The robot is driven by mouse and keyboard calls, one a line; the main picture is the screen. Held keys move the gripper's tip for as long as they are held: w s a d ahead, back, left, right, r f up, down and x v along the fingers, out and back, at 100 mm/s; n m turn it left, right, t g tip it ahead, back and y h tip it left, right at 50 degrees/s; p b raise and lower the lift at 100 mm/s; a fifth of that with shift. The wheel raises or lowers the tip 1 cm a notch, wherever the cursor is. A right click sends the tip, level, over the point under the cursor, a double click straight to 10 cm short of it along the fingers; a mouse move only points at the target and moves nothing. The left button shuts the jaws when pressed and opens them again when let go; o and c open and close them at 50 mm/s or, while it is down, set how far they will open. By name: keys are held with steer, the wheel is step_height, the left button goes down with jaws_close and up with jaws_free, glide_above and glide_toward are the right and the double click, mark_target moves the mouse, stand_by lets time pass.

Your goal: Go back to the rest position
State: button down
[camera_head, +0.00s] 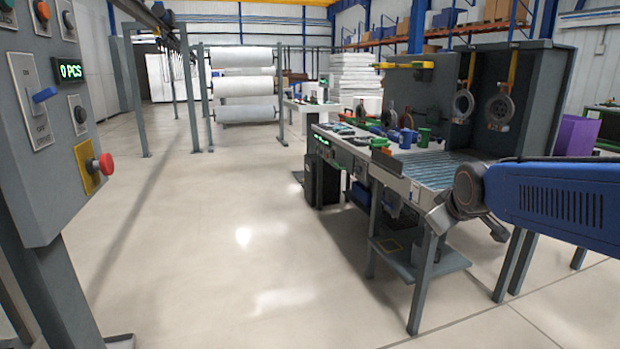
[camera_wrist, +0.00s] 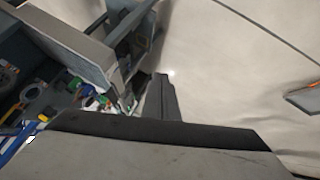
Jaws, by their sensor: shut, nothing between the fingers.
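My gripper (camera_wrist: 162,95) shows in the wrist view as dark fingers close together, with nothing between them, above pale floor. In the head view my blue arm reaches in from the right edge, its wrist end beside the front right of the workbench (camera_head: 405,186). The gripper's fingertips cannot be made out clearly there. The wrist view also shows part of the bench and cluttered small parts on the left, tilted.
A grey control panel (camera_head: 40,130) with a "0 PCS" display and red button stands at the near left. Discs (camera_head: 500,108) hang on yellow hooks behind the bench. A rack of white rolls (camera_head: 245,86) stands farther back. The floor (camera_head: 230,220) between panel and bench is clear.

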steer(key=s+f+m+g, duration=0.2)
steer(key=s+f, duration=0.3)
steer(key=s, duration=0.9)
steer(key=s+a+f+m+g, duration=0.1)
steer(key=s+f+m, duration=0.3)
steer(key=s, duration=1)
step_height(320, 180, down, 2)
steer(key=shift+a+f+g, duration=0.2)
steer(key=shift+g, duration=0.5)
